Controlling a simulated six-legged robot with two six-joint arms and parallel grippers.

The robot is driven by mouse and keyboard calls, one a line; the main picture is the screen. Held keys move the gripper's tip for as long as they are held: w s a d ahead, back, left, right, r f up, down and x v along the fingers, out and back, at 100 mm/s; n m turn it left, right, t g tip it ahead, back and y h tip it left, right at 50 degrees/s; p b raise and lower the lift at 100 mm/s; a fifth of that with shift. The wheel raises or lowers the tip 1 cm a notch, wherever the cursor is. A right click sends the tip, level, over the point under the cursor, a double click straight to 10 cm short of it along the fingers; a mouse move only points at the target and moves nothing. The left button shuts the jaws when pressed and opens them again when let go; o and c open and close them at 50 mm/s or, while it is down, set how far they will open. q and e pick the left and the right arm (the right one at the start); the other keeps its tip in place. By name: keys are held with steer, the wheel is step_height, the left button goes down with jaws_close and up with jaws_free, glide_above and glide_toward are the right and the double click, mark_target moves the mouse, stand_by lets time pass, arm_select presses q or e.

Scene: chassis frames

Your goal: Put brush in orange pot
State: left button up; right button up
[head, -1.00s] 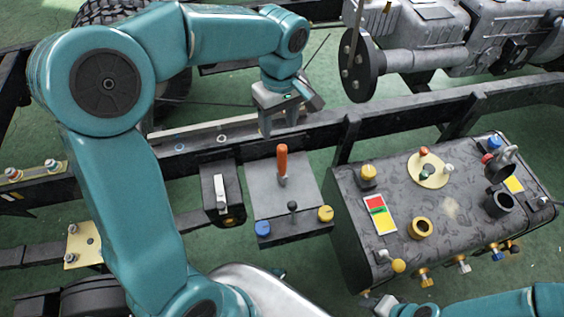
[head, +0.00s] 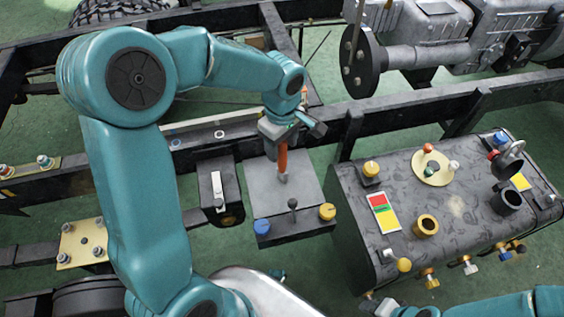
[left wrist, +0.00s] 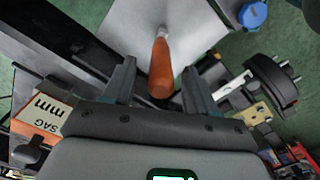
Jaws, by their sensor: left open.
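An orange handle (head: 283,158) stands upright on a grey plate (head: 255,185); it seems to be the brush, but no bristles show. My left gripper (head: 284,138) is above the plate, pointing down at the handle's top. In the left wrist view the handle (left wrist: 161,68) shows between the two open fingers, closer to the right one, and is not visibly gripped. An orange-yellow cup (head: 425,226), likely the orange pot, stands on a black tank (head: 360,240) at the right. Only part of my right arm shows at the bottom right edge; its fingers cannot be made out.
Small knobs, blue (head: 262,227) and yellow (head: 327,212), and a short black lever (head: 293,206) stand at the plate's front. A black switch box (head: 220,190) is left of it. A black cup (head: 507,200) is on the tank. Frame rails (head: 400,122) run behind.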

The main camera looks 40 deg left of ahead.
mark_target(282, 163)
arm_select(q)
step_height(282, 163, down, 3)
steer(key=shift+f, duration=0.2)
jaws_close()
